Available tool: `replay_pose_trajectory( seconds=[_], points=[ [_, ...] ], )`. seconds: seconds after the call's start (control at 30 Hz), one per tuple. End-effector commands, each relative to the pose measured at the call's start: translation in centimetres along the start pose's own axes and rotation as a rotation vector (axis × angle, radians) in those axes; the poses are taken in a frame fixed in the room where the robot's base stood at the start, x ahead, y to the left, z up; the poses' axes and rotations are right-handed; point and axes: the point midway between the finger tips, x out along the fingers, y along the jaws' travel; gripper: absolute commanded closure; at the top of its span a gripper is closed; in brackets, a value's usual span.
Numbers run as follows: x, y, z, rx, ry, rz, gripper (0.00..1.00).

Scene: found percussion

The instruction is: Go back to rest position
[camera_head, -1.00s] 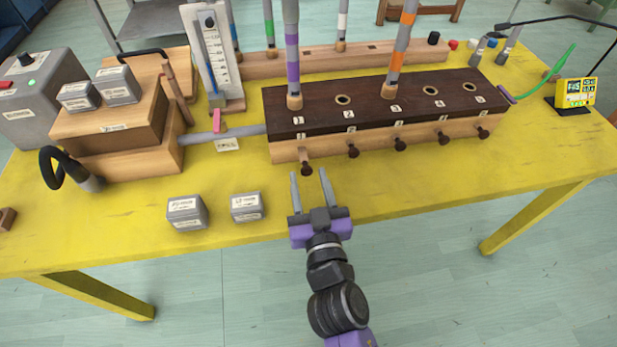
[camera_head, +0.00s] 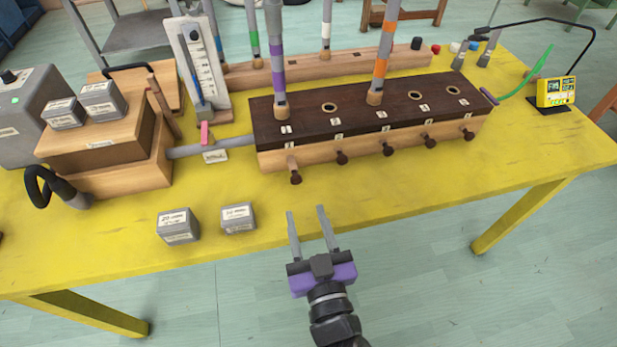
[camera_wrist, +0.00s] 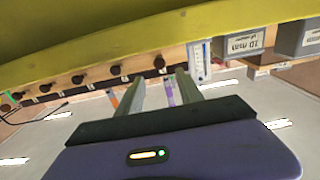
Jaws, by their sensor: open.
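My gripper (camera_head: 312,232) is open and empty at the front edge of the yellow table (camera_head: 400,200), apart from the wooden box. The long wind chest (camera_head: 350,110) has a dark top with several holes and a row of dark knobs along its front. A purple-banded tube (camera_head: 277,60) and an orange-banded tube (camera_head: 384,55) stand upright in two of its holes. The leftmost knob (camera_head: 296,177) lies just beyond my fingertips. In the wrist view, both fingers (camera_wrist: 160,95) are spread, with the row of knobs (camera_wrist: 115,71) beyond them.
Two grey weight blocks (camera_head: 178,226) (camera_head: 238,217) sit near the table's front edge, left of my gripper. A wooden bellows (camera_head: 110,150) and a gauge (camera_head: 200,70) stand at the left. A small yellow meter (camera_head: 556,91) stands at the right. Floor in front is clear.

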Motion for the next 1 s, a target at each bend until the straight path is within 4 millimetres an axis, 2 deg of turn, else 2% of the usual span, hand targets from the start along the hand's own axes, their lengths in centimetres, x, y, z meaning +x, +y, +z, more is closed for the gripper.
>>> replay_pose_trajectory(
  seconds=[0.27,0.33,0.4,0.67,1.0],
  points=[
    [0.0,-0.1,-0.1,-0.025,0.004,-0.003,0.56],
    [0.0,-0.3,-0.8,-0.042,0.025,-0.014,0.56],
    [-0.4,0.4,-2.6,-0.046,0.067,-0.012,0.56],
    [-7.7,4.2,-4.5,0.000,0.069,0.059,0.56],
    [-20.5,10.0,-7.1,0.035,-0.028,0.198,0.56]
  ],
)
